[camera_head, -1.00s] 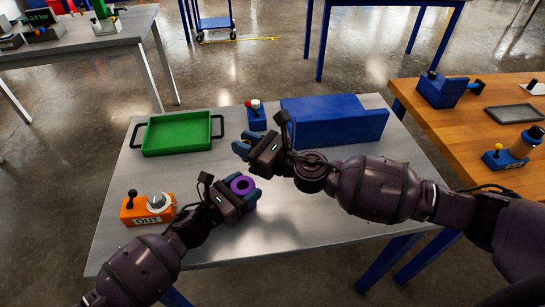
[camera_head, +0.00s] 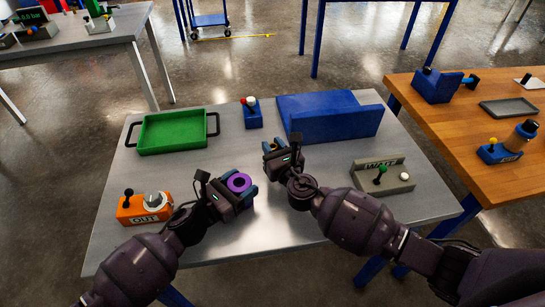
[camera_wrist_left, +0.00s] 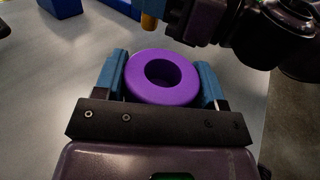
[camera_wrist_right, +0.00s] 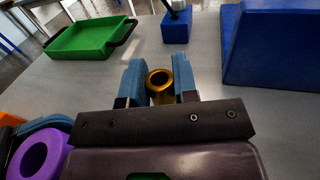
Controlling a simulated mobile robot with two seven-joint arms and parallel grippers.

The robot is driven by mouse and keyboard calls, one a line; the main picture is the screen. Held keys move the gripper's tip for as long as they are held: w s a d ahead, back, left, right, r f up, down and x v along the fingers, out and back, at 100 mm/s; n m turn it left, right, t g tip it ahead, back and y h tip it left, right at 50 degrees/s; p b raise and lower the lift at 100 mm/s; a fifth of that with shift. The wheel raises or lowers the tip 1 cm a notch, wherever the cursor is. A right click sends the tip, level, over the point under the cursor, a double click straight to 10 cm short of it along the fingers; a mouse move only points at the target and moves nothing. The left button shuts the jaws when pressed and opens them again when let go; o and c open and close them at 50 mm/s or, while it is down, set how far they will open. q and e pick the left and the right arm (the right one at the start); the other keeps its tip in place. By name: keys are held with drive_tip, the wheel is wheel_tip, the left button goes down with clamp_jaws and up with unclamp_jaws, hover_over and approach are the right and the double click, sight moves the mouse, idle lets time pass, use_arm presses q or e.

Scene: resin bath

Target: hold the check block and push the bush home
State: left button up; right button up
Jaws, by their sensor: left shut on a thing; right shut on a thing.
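The check block (camera_head: 238,174) is a purple round block with a hole in its middle. My left gripper (camera_head: 241,186) is shut on it above the near part of the steel table. In the left wrist view the block (camera_wrist_left: 187,92) sits between the blue fingers, its hole open and empty. My right gripper (camera_head: 271,149) is shut on the bush, a brass-coloured hollow cylinder (camera_wrist_right: 153,80). The bush's lower end (camera_wrist_left: 149,22) shows beyond the block in the left wrist view. Bush and block are apart; the bush is up and right of the block in the head view.
A green tray (camera_head: 140,147), a blue stand (camera_head: 252,119) and a blue angled block (camera_head: 335,127) stand at the table's back. An orange OUT box (camera_head: 131,210) is at left. A grey WAIT fixture (camera_head: 397,181) is at right. The table's near middle is clear.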

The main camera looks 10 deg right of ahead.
drive_tip(key=shift+f, duration=2.2)
drive_tip(key=shift+f, duration=0.15)
drive_tip(key=o, duration=0.9)
drive_tip(key=shift+o, duration=0.2)
